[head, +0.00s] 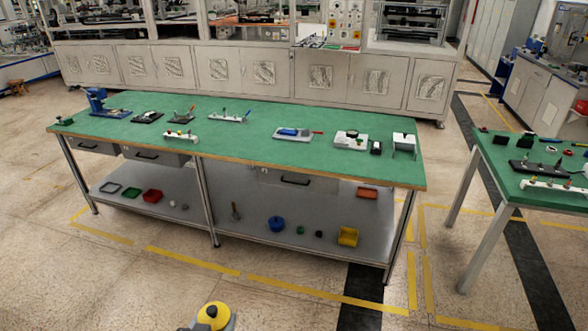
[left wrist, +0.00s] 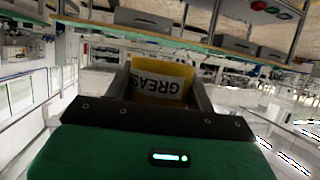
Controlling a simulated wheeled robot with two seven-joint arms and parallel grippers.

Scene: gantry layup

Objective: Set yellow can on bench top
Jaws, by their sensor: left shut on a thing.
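The yellow can (head: 213,314) is at the bottom edge of the head view, seen from above, with a dark spot on its top. My left gripper (left wrist: 160,88) is shut on it. In the left wrist view the can's white label, reading "GREAS", shows upside down between the two fingers; the rest of the can is partly hidden. The green bench top (head: 250,145) lies ahead of the can, with clear floor between them in the head view. My right gripper is not in view.
A blue vise (head: 97,101), a white tray (head: 297,134) and several small fixtures stand along the bench top. Its front middle is bare. The lower shelf (head: 265,205) holds bins, including a yellow bin (head: 347,236). A second green table (head: 490,160) is at right.

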